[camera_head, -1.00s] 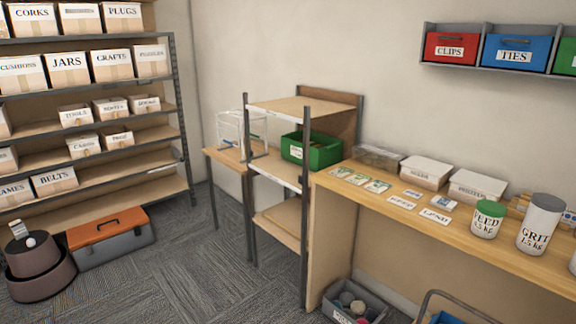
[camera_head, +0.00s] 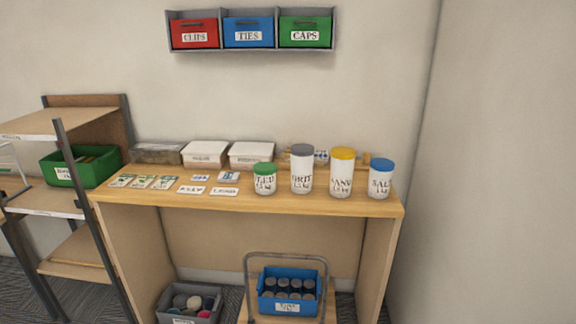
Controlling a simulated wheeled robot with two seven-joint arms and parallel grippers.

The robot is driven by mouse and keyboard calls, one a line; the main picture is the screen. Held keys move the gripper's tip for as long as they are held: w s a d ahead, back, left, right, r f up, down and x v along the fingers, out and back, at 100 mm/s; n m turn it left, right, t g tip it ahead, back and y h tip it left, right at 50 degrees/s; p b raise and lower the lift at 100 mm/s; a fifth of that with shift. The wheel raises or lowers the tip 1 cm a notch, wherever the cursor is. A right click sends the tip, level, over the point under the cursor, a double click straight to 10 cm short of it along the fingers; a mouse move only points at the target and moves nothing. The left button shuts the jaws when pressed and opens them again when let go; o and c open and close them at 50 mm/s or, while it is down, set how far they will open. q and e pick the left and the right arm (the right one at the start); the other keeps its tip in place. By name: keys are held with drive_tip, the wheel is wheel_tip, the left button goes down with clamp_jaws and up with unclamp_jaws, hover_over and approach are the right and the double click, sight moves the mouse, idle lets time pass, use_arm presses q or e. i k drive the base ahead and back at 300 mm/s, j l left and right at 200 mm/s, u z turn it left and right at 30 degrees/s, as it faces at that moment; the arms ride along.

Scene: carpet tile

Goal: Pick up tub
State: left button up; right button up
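Several white tubs with coloured lids stand upright in a row on the right half of the wooden bench (camera_head: 330,205). The feed tub (camera_head: 265,181) is short with a green lid. The grit tub (camera_head: 301,172) is tall with a grey lid. The sand tub (camera_head: 341,175) is tall with a yellow lid. The salt tub (camera_head: 380,180) is short with a blue lid, near the bench's right end. The tubs stand apart from each other. Neither of my grippers is in view.
White-lidded boxes (camera_head: 205,153) and cards (camera_head: 191,189) lie left of the tubs. Below stand a blue crate (camera_head: 288,307) on a handled cart (camera_head: 247,280) and a grey bin (camera_head: 162,309). A shelf with a green bin (camera_head: 60,172) stands left; a wall rack (camera_head: 252,52) hangs above.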

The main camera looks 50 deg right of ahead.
sight(343, 157)
drive_tip(key=z, duration=1.85)
drive_tip(key=i+j+z, duration=0.1)
drive_tip(key=i+j, duration=0.3)
drive_tip(key=i+j+z, duration=0.15)
drive_tip(key=i+j, duration=0.2)
drive_tip(key=j, duration=0.2)
